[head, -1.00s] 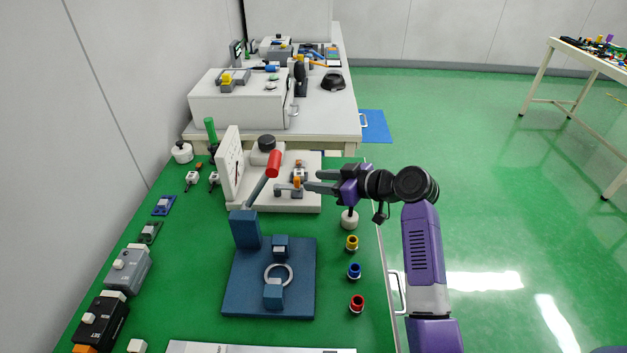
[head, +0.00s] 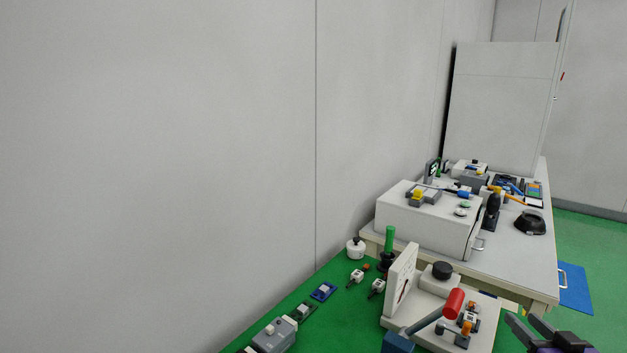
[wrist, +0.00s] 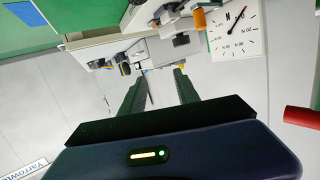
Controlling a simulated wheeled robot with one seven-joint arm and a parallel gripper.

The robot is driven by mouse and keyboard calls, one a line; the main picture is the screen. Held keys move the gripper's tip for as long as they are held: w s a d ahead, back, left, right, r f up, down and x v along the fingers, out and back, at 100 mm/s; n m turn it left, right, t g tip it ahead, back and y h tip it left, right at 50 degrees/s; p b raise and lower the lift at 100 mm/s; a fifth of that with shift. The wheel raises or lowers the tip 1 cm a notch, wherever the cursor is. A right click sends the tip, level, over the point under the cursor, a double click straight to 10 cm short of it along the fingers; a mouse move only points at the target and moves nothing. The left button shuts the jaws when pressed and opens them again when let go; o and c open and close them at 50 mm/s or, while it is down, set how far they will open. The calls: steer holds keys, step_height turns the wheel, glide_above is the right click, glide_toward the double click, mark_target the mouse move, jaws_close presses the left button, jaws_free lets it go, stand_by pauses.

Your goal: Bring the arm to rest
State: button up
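My gripper (head: 519,317) shows at the bottom right of the head view, only its dark fingers and a bit of purple body in frame. In the wrist view, the two fingers (wrist: 158,78) stand apart with nothing between them, so it is open and empty. In the head view it is to the right of the white test stand (head: 402,280) with its red-ended lever (head: 453,302). It looks clear of the stand there. The rest of my arm is out of frame.
A dial gauge (wrist: 238,30) and the red handle end (wrist: 301,118) show beyond the fingers in the wrist view. A white box (head: 425,220) stands on the table behind. The grey wall (head: 160,150) fills the left. Green floor (head: 590,235) is open at right.

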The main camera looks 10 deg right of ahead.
steer(key=s+a+f+n+y, duration=0.1)
steer(key=s+a+n+y, duration=0.1)
steer(key=s+a, duration=1.4)
steer(key=s+a+f+n+y, duration=0.2)
steer(key=s+a, duration=1.4)
steer(key=a, duration=0.2)
steer(key=shift+s+f+y, duration=0.25)
steer(key=shift+y, duration=0.05)
